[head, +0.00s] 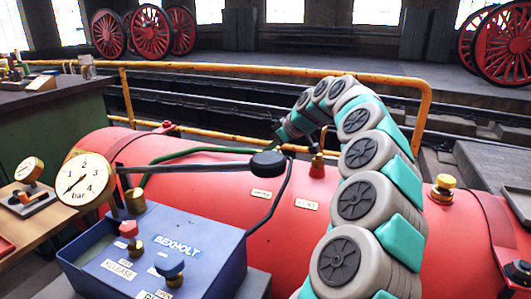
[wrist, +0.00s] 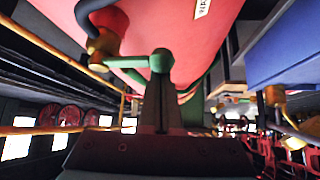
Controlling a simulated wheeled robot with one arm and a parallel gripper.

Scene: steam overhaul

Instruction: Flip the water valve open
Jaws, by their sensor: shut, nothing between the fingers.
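A brass valve (wrist: 102,44) sits on the red boiler in the wrist view. Its green lever (wrist: 130,61) runs sideways from the body to a rounded green end. My gripper (wrist: 160,78) is shut, its dark fingers pointing at that lever end. The fingertips appear very close to the lever end or behind it; I cannot tell whether they touch. In the head view, my arm arches over the boiler (head: 190,140), and my gripper (head: 284,133) is small and partly hidden at its far side. The green lever is not clear in that view.
A blue box (head: 150,245) with knobs and a gauge (head: 85,180) stand at the front left.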

